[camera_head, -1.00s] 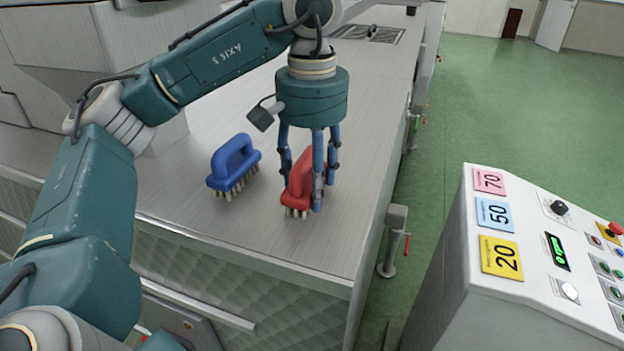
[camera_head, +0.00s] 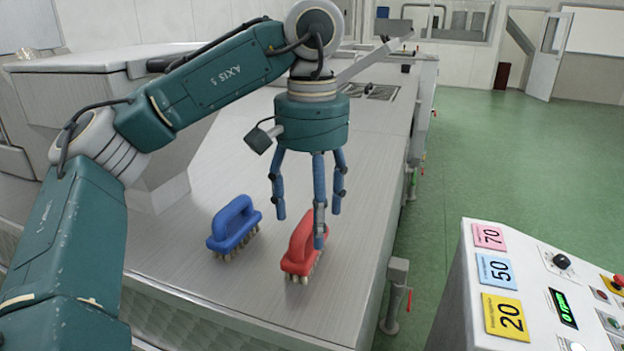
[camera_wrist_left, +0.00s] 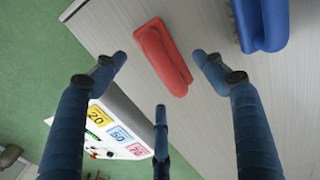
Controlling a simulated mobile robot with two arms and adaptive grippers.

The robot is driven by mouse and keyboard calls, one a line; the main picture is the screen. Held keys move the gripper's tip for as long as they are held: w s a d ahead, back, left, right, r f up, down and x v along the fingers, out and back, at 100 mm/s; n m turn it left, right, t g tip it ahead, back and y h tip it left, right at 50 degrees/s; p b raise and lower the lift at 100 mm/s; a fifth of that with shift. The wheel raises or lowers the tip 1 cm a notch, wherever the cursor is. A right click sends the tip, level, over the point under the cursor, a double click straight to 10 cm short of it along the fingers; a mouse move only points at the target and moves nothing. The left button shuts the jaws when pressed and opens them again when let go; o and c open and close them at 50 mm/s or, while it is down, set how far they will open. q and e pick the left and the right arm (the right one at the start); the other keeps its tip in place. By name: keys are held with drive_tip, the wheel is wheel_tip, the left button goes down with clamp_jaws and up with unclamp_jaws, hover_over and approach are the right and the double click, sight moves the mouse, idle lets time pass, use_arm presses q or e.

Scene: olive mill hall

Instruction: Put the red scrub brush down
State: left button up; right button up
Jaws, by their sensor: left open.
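The red scrub brush (camera_head: 301,250) stands upright, bristles down, on the steel worktop (camera_head: 190,270) near its front right corner. It also shows in the left wrist view (camera_wrist_left: 163,57), below the spread fingers. My left gripper (camera_head: 308,205) is open and empty just above the red brush. One finger overlaps the brush in the head view, but the wrist view shows the brush free between the fingers. The left gripper also shows in the wrist view (camera_wrist_left: 163,85). My right gripper is in neither view.
A blue scrub brush (camera_head: 234,228) stands on the worktop to the left of the red one. A control panel (camera_head: 540,290) with coloured number cards stands at the right, across a gap of green floor (camera_head: 490,150). The worktop behind the brushes has free room.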

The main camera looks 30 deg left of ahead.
sight(312, 225)
use_arm(q)
wheel_tip(312, 225, up, 6)
drive_tip(key=shift+f+p, duration=0.15)
drive_tip(key=shift+p, duration=0.35)
